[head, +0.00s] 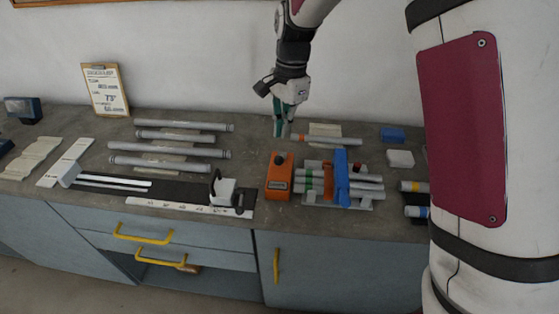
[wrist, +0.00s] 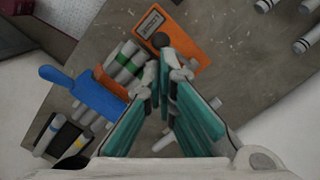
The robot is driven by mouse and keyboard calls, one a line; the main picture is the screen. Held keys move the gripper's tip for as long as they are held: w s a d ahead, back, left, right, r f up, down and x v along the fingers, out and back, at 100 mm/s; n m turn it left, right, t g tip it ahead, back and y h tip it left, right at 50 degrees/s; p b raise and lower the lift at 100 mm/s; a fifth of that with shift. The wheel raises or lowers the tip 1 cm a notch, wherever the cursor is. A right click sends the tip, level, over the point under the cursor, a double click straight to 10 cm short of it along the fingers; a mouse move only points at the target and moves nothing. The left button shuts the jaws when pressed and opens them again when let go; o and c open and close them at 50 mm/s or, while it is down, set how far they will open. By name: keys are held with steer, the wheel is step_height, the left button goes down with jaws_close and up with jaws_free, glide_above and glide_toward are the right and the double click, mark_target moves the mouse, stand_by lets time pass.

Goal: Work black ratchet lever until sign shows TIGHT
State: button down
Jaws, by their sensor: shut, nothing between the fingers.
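My gripper (head: 283,134) is shut and empty, pointing down above the back of the counter, behind the orange box.
A white block with a black upright handle (head: 216,183) stands on a rail left of the box. Several grey tubes (head: 170,146) lie behind it. A clipboard (head: 105,90) leans at the wall. A loose orange-banded tube (head: 330,140) lies near my gripper.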

mark_target(282, 161)
steer(key=shift+f, duration=0.1)
steer(key=shift+f, duration=0.1)
steer(key=shift+s+a+f+b, duration=0.15)
steer(key=shift+f+b, duration=0.25)
steer(key=shift+f, duration=1.3)
steer(key=shift+a+f+b, duration=0.15)
steer(key=shift+f+b, duration=0.2)
steer(key=shift+f, duration=1.3)
steer(key=shift+f+b, duration=0.4)
steer(key=shift+f, duration=1.8)
steer(key=shift+r, duration=0.1)
